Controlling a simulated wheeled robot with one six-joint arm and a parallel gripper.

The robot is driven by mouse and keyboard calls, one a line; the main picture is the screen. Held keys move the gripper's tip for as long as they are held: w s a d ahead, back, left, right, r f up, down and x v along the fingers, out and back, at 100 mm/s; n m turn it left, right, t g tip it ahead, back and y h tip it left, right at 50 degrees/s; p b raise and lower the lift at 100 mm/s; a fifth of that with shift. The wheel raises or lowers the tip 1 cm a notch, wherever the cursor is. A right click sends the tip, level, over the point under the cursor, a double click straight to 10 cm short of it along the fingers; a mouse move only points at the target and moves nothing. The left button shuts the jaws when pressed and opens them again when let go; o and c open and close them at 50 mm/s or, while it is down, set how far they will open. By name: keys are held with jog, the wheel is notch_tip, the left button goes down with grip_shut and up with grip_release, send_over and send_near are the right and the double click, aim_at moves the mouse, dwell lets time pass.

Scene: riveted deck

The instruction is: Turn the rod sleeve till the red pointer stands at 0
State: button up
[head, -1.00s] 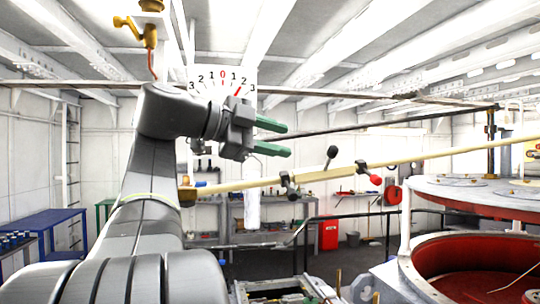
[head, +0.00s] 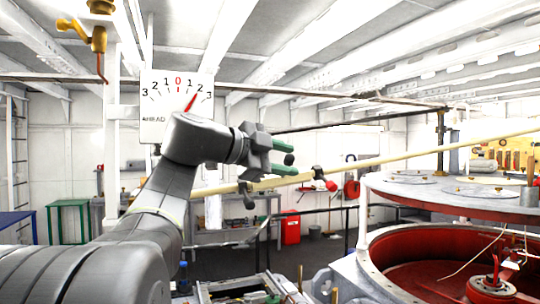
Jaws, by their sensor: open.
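The dial plate (head: 177,92) hangs at the upper left in the head view, marked 3 to 0 to 3. Its red pointer (head: 190,103) leans right of 0, roughly toward the 2 on the right. The pale rod sleeve (head: 290,181) lies on a long slanting rod, between a dark fitting (head: 247,199) and a fitting with a red knob (head: 331,185). My gripper (head: 286,157) is open and empty, its green fingers pointing right. The lower finger overlaps the sleeve's upper edge in the picture; I cannot tell if they touch. My arm hides the rod's left end.
A round red-lined tank (head: 400,262) with a raised grey lid (head: 455,201) stands at the right. A dark railing (head: 300,212) and a workbench are behind the rod. A brass valve (head: 98,38) hangs at the upper left.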

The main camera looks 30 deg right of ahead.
jog(key=shift+x, duration=0.75)
jog(key=shift+c, duration=0.2)
